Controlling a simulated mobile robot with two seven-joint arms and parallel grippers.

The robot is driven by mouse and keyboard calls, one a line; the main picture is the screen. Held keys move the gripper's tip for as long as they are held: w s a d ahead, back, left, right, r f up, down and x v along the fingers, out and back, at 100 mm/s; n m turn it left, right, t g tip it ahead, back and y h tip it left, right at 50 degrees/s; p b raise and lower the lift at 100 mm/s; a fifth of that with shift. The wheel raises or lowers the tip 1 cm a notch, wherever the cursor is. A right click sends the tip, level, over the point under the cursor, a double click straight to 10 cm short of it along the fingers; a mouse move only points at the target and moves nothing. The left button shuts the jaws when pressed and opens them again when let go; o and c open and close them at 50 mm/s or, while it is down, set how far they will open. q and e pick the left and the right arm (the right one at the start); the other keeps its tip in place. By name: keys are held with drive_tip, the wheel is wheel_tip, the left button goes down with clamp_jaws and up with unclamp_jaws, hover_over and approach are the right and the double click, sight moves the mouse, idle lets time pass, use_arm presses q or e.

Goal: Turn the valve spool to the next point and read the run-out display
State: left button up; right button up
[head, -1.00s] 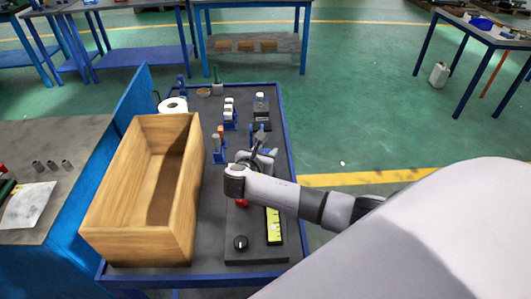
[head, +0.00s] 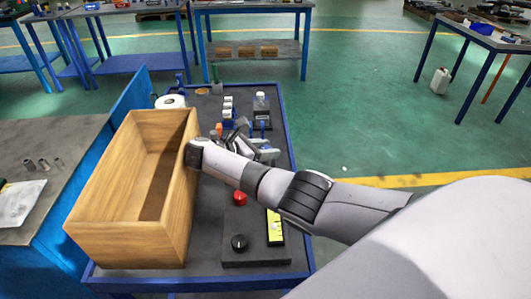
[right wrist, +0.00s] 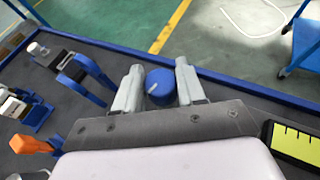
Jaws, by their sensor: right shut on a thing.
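My right gripper (right wrist: 160,88) is shut on a round blue knob-like part with a white mark (right wrist: 160,80), one finger on each side. In the head view my right gripper (head: 262,147) is over the middle of the cart, partly hidden by its own wrist. I cannot tell whether the blue part belongs to the valve spool; no spool body shows clearly. A yellow panel with dark marks (head: 275,228) lies at the cart's front right and also shows in the right wrist view (right wrist: 297,142). I cannot make out a reading on it. My left gripper is not in view.
A large open wooden box (head: 125,250) fills the cart's left side. Blue stands (right wrist: 90,80), an orange-handled tool (right wrist: 30,145) and a bottle (head: 260,101) stand farther back. A blue rim edges the cart.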

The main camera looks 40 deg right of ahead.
idle(0.5)
drive_tip(key=o, duration=1)
drive_tip(key=shift+d, duration=0.1)
drive_tip(key=shift+r, duration=0.1)
drive_tip(key=shift+r, duration=0.35)
drive_tip(key=shift+r+p, duration=2.9)
drive_tip(key=shift+r, duration=6.6)
